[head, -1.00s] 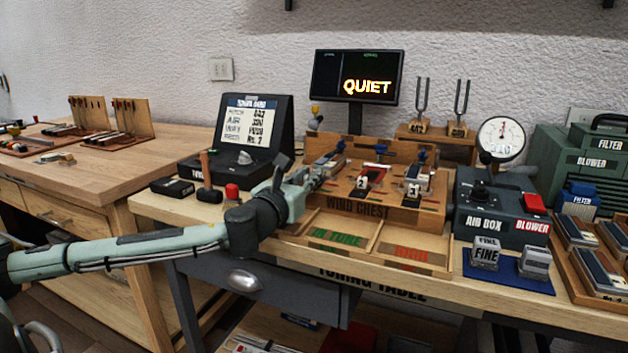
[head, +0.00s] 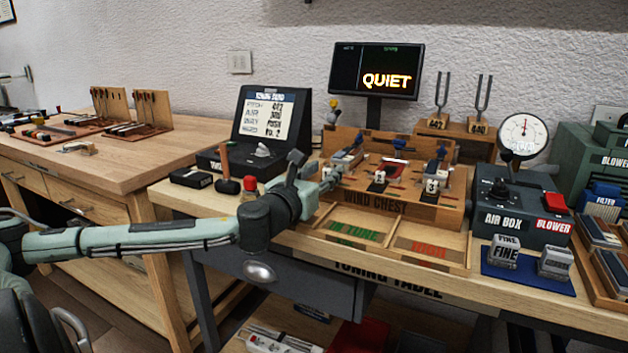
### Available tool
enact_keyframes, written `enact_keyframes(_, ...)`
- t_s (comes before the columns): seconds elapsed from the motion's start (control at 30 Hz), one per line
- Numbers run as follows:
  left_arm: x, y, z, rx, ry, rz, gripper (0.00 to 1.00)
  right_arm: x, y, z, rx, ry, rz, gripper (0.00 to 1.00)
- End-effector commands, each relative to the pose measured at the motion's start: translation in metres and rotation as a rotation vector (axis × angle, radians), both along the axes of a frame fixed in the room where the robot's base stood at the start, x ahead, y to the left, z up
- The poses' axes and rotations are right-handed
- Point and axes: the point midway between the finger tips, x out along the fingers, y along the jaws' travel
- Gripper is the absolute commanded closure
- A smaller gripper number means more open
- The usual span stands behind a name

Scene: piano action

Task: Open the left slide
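The wooden wind chest (head: 384,211) stands on the tuning table, with three stations side by side on its top. The left station (head: 346,156) has a blue-topped piece at its back and is partly hidden behind my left gripper. The middle station (head: 392,168) has a red part and a numbered tag, and the right one (head: 436,172) also has a numbered tag. My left gripper (head: 335,178) points at the left front corner of the chest, close to the left station. Its fingertips are small and partly hidden, so contact and opening are unclear. My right gripper is out of view.
The air box (head: 515,212) stands right. Trays (head: 430,255) lie in front. The monitor (head: 376,70) reads QUIET.

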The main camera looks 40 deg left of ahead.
Motion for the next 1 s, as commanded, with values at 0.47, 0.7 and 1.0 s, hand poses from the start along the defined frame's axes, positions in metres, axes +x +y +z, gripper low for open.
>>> enact_keyframes(0.47,-0.037,-0.011,-0.002,-0.001,0.005,-0.004,0.62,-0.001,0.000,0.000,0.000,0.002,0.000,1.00)
enact_keyframes(0.7,-0.058,-0.016,-0.002,-0.007,0.002,-0.002,0.62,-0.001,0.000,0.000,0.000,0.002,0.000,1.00)
enact_keyframes(1.0,-0.063,-0.016,-0.001,0.000,0.002,-0.002,0.62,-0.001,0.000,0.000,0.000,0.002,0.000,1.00)
